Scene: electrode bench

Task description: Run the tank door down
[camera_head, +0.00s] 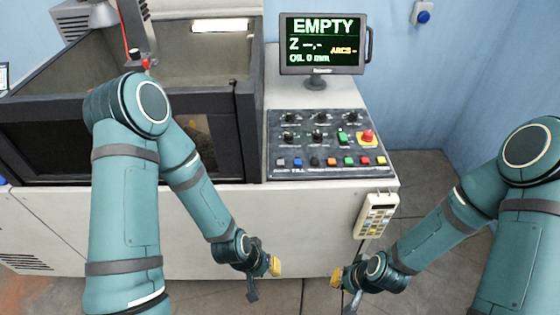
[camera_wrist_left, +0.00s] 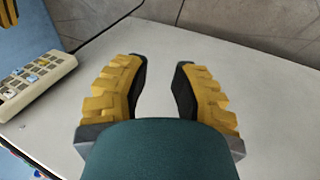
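The tank door (camera_head: 50,145) is a dark-framed front panel with a dark window, at the left of the head view. My left arm crosses in front of it and hides its middle. I cannot tell exactly how far up it stands. The open-topped tank (camera_head: 205,62) shows behind it. My left gripper (camera_head: 265,280) is low in front of the white cabinet, below and right of the door, open and empty; its spread yellow-padded fingers show in the left wrist view (camera_wrist_left: 160,75). My right gripper (camera_head: 343,290) is further right, over the floor, apparently open and empty.
The control panel (camera_head: 325,144) has knobs, coloured buttons and a red mushroom button (camera_head: 367,137). The monitor (camera_head: 322,42) reads EMPTY and OIL 0 mm. A pendant (camera_head: 377,214) hangs at the cabinet's (camera_head: 300,222) right and also shows in the wrist view (camera_wrist_left: 35,82).

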